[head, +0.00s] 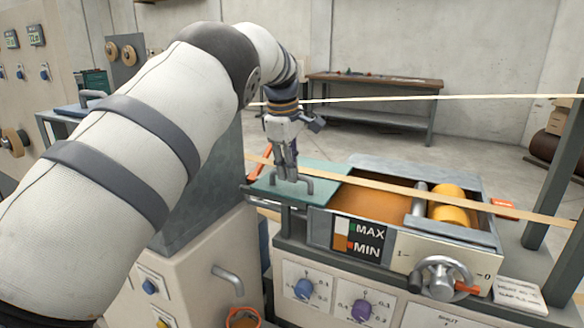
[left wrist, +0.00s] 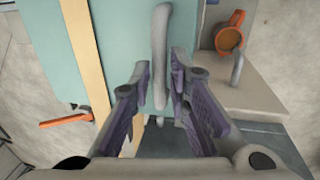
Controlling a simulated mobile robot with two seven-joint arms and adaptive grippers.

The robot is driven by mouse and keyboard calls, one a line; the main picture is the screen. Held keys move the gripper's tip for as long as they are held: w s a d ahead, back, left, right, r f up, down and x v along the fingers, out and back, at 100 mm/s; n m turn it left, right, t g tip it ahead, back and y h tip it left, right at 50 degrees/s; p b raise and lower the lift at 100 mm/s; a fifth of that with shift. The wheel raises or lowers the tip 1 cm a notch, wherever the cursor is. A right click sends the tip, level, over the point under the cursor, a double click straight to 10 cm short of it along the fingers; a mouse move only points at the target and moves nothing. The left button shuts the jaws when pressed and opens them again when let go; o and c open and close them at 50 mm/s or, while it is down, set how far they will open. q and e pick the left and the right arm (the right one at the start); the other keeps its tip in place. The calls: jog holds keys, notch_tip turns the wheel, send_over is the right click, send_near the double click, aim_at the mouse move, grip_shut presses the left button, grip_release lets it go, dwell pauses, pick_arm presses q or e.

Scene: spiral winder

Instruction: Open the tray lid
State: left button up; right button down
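The tray lid (head: 325,172) is a flat teal plate at the left end of the metal tray (head: 483,236). To its right the tray is uncovered, showing an orange-brown inside and a yellow roller (head: 452,205). The lid's grey bar handle (head: 308,185) stands on top. In the left wrist view, the lid (left wrist: 40,60) lies below, with the handle (left wrist: 161,45) between the fingers. My left gripper (head: 288,178) points down at the handle. Its fingers (left wrist: 160,80) are apart, with a gap visible on each side of the bar. My right gripper is not in view.
A pale strip (head: 400,187) runs across above the tray and lid. An orange lever (head: 259,160) is left of the lid. A crank wheel (head: 441,278) and knobs are on the front. A grey post (head: 548,130) stands right. An orange cup (left wrist: 230,38) is below.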

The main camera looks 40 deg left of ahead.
pick_arm(q)
jog(key=shift+o, duration=0.5)
jog(key=shift+r, duration=0.1)
notch_tip(320, 180, up, 12)
jog(key=s, duration=0.2)
jog(key=shift+s+d+f, duration=0.15)
jog(key=shift+d+f, duration=0.05)
jog(key=shift+d, duration=0.1)
